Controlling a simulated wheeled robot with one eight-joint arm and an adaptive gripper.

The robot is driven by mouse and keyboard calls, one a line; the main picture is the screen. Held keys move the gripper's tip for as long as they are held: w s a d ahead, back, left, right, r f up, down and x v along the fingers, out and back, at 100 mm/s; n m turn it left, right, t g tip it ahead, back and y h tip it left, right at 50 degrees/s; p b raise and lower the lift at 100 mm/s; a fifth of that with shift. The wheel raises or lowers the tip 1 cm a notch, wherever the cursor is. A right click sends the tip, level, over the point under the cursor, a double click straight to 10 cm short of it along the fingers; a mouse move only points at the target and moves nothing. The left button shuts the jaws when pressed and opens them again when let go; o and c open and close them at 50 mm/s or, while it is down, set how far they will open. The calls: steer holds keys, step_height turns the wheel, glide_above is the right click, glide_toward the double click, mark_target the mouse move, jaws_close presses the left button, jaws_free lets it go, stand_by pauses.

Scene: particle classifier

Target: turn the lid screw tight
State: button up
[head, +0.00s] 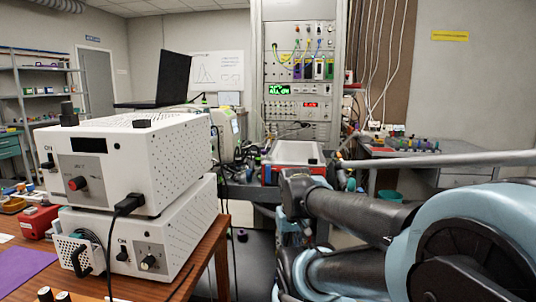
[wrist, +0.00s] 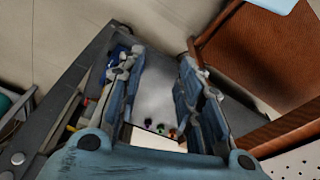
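I cannot make out the lid screw in either view. In the wrist view my gripper (wrist: 163,68) is open, with its two blue-grey fingers apart and nothing held between them. Beyond the fingers is a pale grey surface (wrist: 155,98) with several small coloured pieces near its lower edge; I cannot tell what they are. In the head view my arm reaches in from the right, and its gripper cannot be clearly picked out there. A white box with red sides (head: 291,154) sits past the arm; I cannot tell whether it bears the screw.
Two stacked white instruments (head: 137,150) with knobs and a black cable stand on a wooden table (head: 208,255) at left. A laptop (head: 172,80) is behind them. An equipment rack (head: 300,65) stands at the back. A side bench (head: 425,152) with small items is at right.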

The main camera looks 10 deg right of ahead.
steer(key=shift+w, duration=0.25)
steer(key=shift+o, duration=0.8)
step_height(320, 180, up, 39)
steer(key=n+g, duration=0.2)
steer(key=n, duration=1.5)
glide_above(271, 158)
steer(key=f, duration=0.6)
steer(key=w+f, duration=0.1)
steer(key=f, duration=1)
steer(key=shift+w+f, duration=0.15)
steer(key=shift+f, duration=0.15)
steer(key=shift+c, duration=0.2)
jaws_close()
